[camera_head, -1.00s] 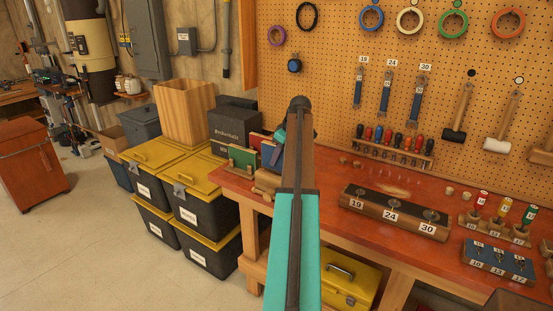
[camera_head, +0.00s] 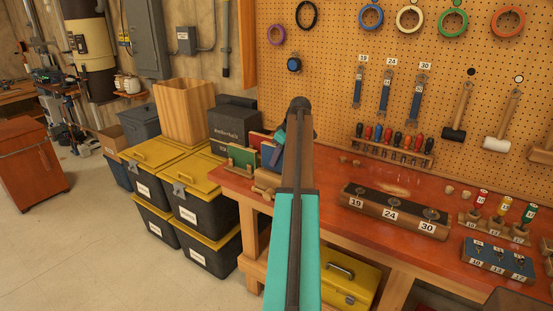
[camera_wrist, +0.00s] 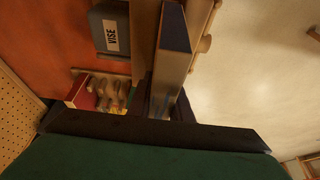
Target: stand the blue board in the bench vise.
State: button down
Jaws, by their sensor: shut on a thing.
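The blue board (camera_wrist: 175,28) is in my gripper (camera_wrist: 167,105) in the wrist view, its narrow dark blue face toward the camera. My gripper is shut on it. The wooden jaws of the bench vise (camera_wrist: 145,35) lie on both sides of the board, and a grey block marked VISE stands beside them. I cannot tell how deep the board sits or whether it touches the jaws. In the head view, part of the blue board (camera_head: 268,153) shows left of my arm, above the wooden vise (camera_head: 265,182) at the bench's left end. My arm hides the gripper there.
A green board (camera_head: 242,158) and a red board stand close left of the blue one. Black bins with yellow lids (camera_head: 195,180) stand left of the bench (camera_head: 330,225). A numbered block (camera_head: 392,214) and small tool racks are to the right. A pegboard (camera_head: 340,100) rises behind.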

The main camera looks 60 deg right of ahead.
jog(key=shift+f+b, duration=0.4)
jog(key=shift+f, duration=0.8)
jog(key=c, duration=1.5)
grip_release()
jog(key=shift+a, duration=0.1)
jog(key=shift+c, duration=0.2)
jog(key=shift+f, duration=0.1)
jog(key=shift+r+p, duration=2.25)
jog(key=shift+r, duration=2.85)
